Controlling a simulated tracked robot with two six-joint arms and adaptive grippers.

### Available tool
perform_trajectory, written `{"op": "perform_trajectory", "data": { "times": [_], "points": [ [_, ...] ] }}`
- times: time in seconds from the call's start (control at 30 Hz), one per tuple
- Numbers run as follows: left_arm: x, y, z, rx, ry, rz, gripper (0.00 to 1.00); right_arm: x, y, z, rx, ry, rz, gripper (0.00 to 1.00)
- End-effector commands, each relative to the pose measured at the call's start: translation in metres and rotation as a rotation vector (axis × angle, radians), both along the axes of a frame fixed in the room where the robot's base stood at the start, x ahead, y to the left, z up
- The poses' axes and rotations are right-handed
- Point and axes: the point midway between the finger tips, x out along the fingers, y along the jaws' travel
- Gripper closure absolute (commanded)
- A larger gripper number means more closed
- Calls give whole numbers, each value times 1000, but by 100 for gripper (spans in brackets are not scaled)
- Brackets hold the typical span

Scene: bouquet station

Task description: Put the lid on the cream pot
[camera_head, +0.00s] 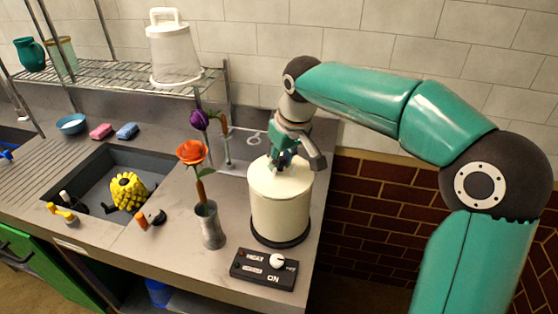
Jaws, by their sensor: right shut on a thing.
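The cream pot (281,215) stands upright near the right end of the counter, on a dark base. A cream lid (297,183) is at the pot's top, level with its rim. I cannot tell whether it rests fully on the rim. My right gripper (283,162) comes down from above and is shut at the middle of the lid, apparently on its knob, which the fingers hide. My left gripper is not in view.
A metal vase (211,228) with an orange flower (192,153) stands just left of the pot. A black control box (264,269) lies in front. A sink (85,178) with a yellow object (128,191) is further left. A wire shelf (110,76) holds a white bucket (173,55).

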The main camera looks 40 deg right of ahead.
Motion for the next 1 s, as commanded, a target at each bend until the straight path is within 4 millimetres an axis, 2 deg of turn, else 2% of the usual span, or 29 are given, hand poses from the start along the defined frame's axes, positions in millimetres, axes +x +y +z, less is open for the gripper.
{"op": "perform_trajectory", "data": {
  "times": [0.67,0.7,0.8,0.87,1.0],
  "points": [
    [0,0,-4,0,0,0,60,0,1,-5,0,-1,1,100],
    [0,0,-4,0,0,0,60,0,1,-5,0,-1,1,70],
    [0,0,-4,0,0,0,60,0,1,-5,0,-1,1,53],
    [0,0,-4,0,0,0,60,0,1,-5,0,-1,1,46],
    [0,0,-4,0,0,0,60,0,1,-5,0,-1,1,46]
  ]
}}
